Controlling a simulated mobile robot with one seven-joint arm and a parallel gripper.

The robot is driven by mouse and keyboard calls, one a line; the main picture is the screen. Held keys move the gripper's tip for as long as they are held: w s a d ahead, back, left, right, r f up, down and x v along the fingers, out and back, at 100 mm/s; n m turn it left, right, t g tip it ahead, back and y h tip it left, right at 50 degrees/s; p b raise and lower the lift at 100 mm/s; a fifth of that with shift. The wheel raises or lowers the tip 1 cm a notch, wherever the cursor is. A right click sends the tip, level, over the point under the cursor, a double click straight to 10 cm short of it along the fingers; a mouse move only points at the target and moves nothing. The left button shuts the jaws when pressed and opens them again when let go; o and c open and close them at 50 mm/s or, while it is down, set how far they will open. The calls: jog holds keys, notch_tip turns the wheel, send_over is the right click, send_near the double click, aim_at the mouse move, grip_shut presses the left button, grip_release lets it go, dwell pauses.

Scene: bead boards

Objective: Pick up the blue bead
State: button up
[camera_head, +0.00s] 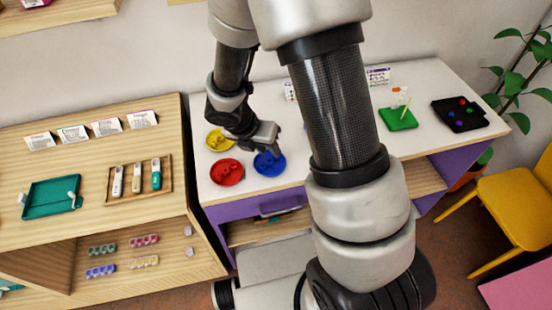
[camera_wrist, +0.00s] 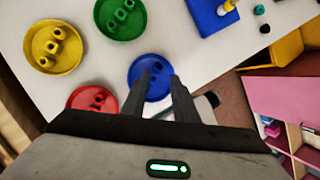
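A round blue dish (camera_head: 269,164) stands near the front edge of the white table, with small blue beads in it that are hard to tell apart. The blue dish also shows in the wrist view (camera_wrist: 152,64), partly hidden by my fingers. My gripper (camera_head: 268,147) is over the back part of this dish. In the wrist view my gripper (camera_wrist: 160,76) has its two fingers apart, with nothing seen held between them. Whether the fingers touch a bead cannot be told.
A red dish (camera_head: 226,172) and a yellow dish (camera_head: 216,136) stand close by. The wrist view also shows a green dish (camera_wrist: 122,32) and a blue board (camera_wrist: 204,20). A green board (camera_head: 398,120) and a black tray (camera_head: 481,120) with coloured beads stand at the right.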

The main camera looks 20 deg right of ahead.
aim_at(274, 162)
jog(key=b+x, duration=0.1)
jog(key=x, duration=0.4)
jog(key=shift+w+f, duration=0.2)
jog(key=shift+w, duration=0.05)
jog(key=shift+c, duration=0.4)
jog(key=shift+s+f, duration=0.1)
grip_shut()
